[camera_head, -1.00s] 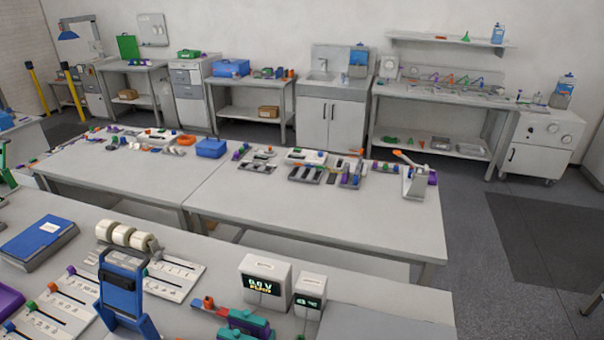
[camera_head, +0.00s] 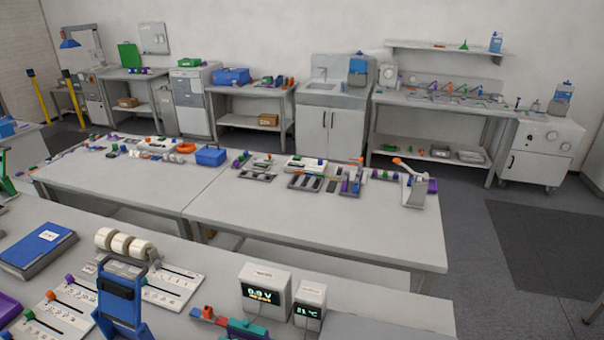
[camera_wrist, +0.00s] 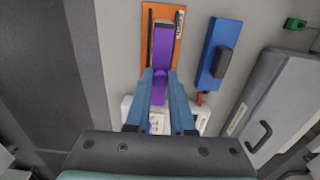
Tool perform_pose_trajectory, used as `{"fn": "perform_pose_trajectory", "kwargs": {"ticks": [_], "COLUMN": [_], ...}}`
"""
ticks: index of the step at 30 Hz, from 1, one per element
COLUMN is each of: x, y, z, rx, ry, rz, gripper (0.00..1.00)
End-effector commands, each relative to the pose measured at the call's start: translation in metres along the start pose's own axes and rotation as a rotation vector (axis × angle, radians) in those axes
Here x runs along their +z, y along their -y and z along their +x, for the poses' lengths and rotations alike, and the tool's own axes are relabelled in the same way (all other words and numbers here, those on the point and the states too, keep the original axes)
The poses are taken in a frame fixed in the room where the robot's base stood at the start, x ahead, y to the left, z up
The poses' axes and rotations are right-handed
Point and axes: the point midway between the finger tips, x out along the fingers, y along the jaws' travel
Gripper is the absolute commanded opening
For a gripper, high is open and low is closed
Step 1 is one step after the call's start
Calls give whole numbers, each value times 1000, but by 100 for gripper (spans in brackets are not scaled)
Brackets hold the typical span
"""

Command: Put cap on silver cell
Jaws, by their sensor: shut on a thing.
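My gripper (camera_wrist: 160,73) shows in the wrist view, its two blue fingers reaching up the picture. They are close together, shut on a long purple piece (camera_wrist: 161,50) that shows between and beyond their tips. The far part of the purple piece overlaps an orange plate (camera_wrist: 179,24); I cannot tell whether it touches it. I cannot make out a cap or a silver cell for certain in either view. My gripper cannot be made out in the head view.
In the wrist view, a blue block with a dark part (camera_wrist: 222,62) lies right of the orange plate. In the head view, the near bench holds tape rolls (camera_head: 122,242), a blue frame (camera_head: 120,310) and a display box (camera_head: 265,290). The middle table (camera_head: 330,235) is clear at its front.

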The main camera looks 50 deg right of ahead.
Motion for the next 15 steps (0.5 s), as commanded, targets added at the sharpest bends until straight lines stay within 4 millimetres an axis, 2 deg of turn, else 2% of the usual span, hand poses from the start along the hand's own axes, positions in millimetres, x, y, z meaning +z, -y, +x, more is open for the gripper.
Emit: {"fn": "perform_pose_trajectory", "kwargs": {"ticks": [14,15], "x": [0,0], "y": [0,0], "z": [2,2], "rx": [0,0], "ry": [0,0], "rz": [0,0], "gripper": [0,25]}}
